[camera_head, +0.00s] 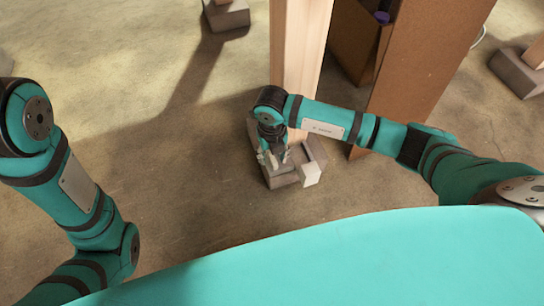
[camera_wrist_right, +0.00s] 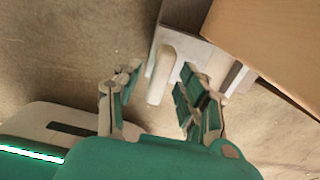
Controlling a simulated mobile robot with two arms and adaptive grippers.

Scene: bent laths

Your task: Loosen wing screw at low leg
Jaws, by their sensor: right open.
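The low leg is a pale wooden post (camera_head: 301,45) standing in a grey foot (camera_head: 284,181); the wrist view shows the post (camera_wrist_right: 265,40) at upper right and the grey foot (camera_wrist_right: 236,78) beside it. A pale, rounded, upright tab (camera_wrist_right: 161,76), which looks like the wing screw's wing, stands at the foot's near side. My right gripper (camera_head: 273,160) is low over the foot. In the wrist view its fingers (camera_wrist_right: 159,72) are open, one on each side of the tab, with gaps visible. The screw's shaft is hidden. My left gripper is out of view.
A tall brown cabinet-like panel (camera_head: 425,60) stands right of the post, behind my right forearm. Other grey feet stand at the top (camera_head: 227,15) and far right (camera_head: 518,73). The concrete floor (camera_head: 190,190) left of the foot is clear.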

